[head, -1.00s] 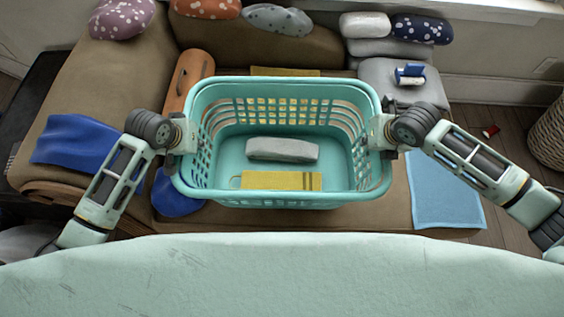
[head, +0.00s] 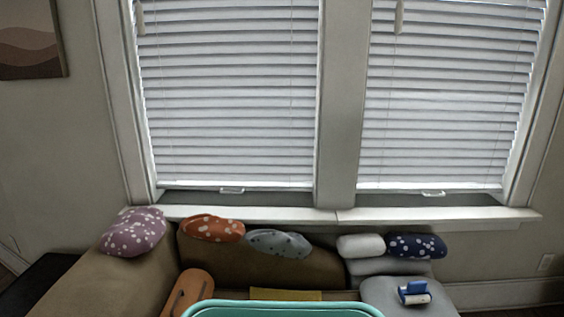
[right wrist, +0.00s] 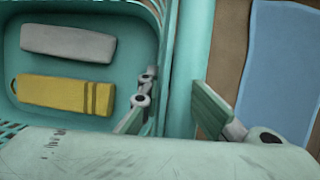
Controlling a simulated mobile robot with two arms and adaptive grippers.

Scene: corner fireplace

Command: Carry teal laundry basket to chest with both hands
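The teal laundry basket (head: 282,308) shows in the head view only as the far edge of its rim, at the bottom edge. The right wrist view shows its inside and side wall (right wrist: 188,60). In it lie a grey rounded block (right wrist: 68,41) and a yellow piece with stripes (right wrist: 65,95). My right gripper (right wrist: 172,105) straddles the basket's side rim, one finger inside and one outside. Its fingers are apart; whether they touch the wall is unclear. My left gripper is out of view. I make out no chest.
A brown sofa (head: 270,262) holds several patterned cushions and an orange-brown piece (head: 190,291). A grey seat (head: 380,288) bears a blue-and-white item (head: 414,292). A light blue cloth (right wrist: 285,70) lies outside the basket. Windows with blinds (head: 230,90) stand behind.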

